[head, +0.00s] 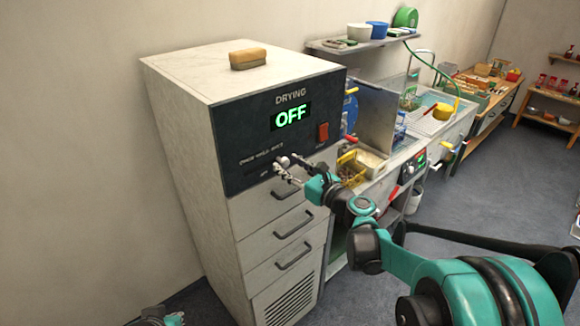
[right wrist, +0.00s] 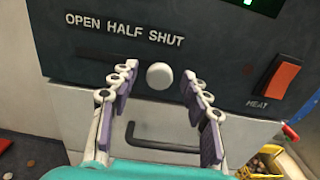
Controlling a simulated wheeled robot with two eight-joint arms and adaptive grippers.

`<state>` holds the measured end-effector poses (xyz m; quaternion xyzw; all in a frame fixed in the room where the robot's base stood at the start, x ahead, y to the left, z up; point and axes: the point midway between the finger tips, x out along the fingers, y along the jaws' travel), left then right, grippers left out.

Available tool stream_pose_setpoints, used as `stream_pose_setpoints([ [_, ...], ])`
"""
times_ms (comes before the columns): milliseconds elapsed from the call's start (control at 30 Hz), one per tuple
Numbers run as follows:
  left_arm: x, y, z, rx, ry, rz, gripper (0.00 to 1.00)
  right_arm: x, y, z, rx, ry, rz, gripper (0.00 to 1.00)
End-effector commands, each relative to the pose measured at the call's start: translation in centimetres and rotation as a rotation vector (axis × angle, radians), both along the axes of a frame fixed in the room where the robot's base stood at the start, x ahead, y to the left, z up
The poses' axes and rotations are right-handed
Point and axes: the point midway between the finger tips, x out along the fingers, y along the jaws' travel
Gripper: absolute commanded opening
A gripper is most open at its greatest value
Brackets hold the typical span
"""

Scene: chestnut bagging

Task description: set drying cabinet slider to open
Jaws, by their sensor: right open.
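The drying cabinet (head: 190,140) is a pale cabinet with a dark control panel (head: 235,135). Its slider has a round white knob (right wrist: 159,76), which also shows in the head view (head: 282,161). The knob sits below the printed words OPEN HALF SHUT (right wrist: 124,30), nearest SHUT. My right gripper (right wrist: 158,82) is open, its two fingers on either side of the knob, with a gap visible on both sides. It reaches the panel from the right in the head view (head: 287,167). My left gripper (head: 160,318) shows only partly at the bottom edge; its fingers are unclear.
The display (head: 291,116) reads OFF. A red HEAT switch (right wrist: 278,82) is right of the knob. Drawers with handles (head: 294,224) lie below the panel. A brown block (head: 248,58) rests on top. A yellow basket (head: 352,165) and a workbench stand to the right.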

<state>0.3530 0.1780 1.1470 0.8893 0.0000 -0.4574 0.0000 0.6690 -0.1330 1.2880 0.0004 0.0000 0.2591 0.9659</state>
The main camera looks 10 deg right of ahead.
Motion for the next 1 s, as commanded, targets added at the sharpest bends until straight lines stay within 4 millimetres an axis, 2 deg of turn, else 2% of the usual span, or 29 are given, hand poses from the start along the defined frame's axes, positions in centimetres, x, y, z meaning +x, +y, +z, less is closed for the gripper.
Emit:
stream_pose_setpoints([
  [167,0.0,0.0,0.0,0.0,0.0,0.0,0.0,0.0,0.0,0.0,-0.001,-0.001,0.0,0.47],
  [200,0.0,0.0,0.0,0.0,0.0,0.0,0.0,0.0,0.0,0.0,-0.001,-0.001,0.0,0.45],
  [367,0.0,0.0,0.0,0.0,0.0,0.0,0.0,0.0,0.0,0.0,-0.001,-0.001,0.0,0.03],
  [400,0.0,0.0,0.0,0.0,0.0,0.0,0.0,0.0,0.0,0.0,-0.001,-0.001,0.0,0.0],
  [533,0.0,0.0,0.0,0.0,0.0,0.0,0.0,0.0,0.1,0.0,-0.001,-0.001,0.0,0.0],
  [633,0.0,0.0,0.0,0.0,0.0,0.0,0.0,-0.5,1.0,0.0,-0.001,-0.001,0.001,0.0],
  [900,0.0,0.0,0.1,0.0,0.0,0.0,0.0,-3.9,6.9,0.0,-0.001,-0.001,0.005,0.0],
  [1000,0.0,0.0,0.1,0.0,0.0,0.0,0.0,-4.9,8.5,0.0,-0.001,-0.001,0.005,0.0],
])
